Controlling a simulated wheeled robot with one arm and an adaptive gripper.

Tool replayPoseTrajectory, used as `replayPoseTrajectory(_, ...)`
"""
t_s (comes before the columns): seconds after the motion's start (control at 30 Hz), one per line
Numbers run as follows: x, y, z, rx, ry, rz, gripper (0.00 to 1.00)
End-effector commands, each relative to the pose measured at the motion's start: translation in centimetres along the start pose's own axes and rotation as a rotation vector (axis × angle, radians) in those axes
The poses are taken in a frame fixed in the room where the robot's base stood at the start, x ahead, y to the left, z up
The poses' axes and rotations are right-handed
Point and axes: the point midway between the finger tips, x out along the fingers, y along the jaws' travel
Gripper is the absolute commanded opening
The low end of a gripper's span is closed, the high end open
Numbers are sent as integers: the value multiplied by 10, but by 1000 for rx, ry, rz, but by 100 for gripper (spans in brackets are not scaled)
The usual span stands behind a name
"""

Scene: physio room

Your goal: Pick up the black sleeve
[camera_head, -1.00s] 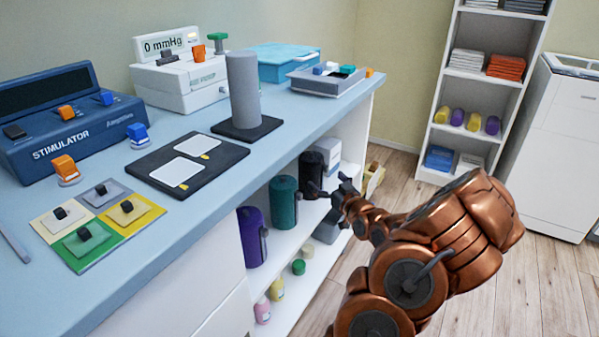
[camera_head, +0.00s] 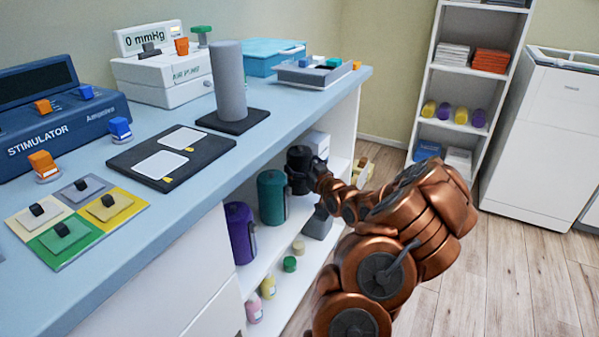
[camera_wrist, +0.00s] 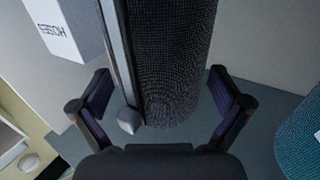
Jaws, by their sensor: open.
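The black sleeve (camera_head: 298,158) stands on the upper shelf under the counter, right of the teal sleeve (camera_head: 271,198). In the wrist view the black sleeve (camera_wrist: 175,55) is a dark mesh cylinder with a grey hose (camera_wrist: 117,50) down its left side, ending in a pale connector (camera_wrist: 128,121). My gripper (camera_wrist: 163,100) is open, one finger to each side of the sleeve's near end, with gaps on both sides. In the head view my gripper (camera_head: 307,177) is at the sleeve and partly hides it.
A white box marked HOSES (camera_wrist: 68,28) stands left of the sleeve in the wrist view. The teal sleeve (camera_wrist: 302,135) is close at the right. A purple sleeve (camera_head: 240,233) is further along the shelf. The counter edge (camera_head: 300,122) overhangs the shelves.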

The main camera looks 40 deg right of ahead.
Motion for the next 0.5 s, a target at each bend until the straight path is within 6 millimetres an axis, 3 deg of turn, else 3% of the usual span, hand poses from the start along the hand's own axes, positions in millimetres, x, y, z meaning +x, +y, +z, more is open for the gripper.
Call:
replayPoseTrajectory(0.47,10,0,0,2,1,1,100)
replayPoseTrajectory(0.5,10,0,0,2,1,1,96)
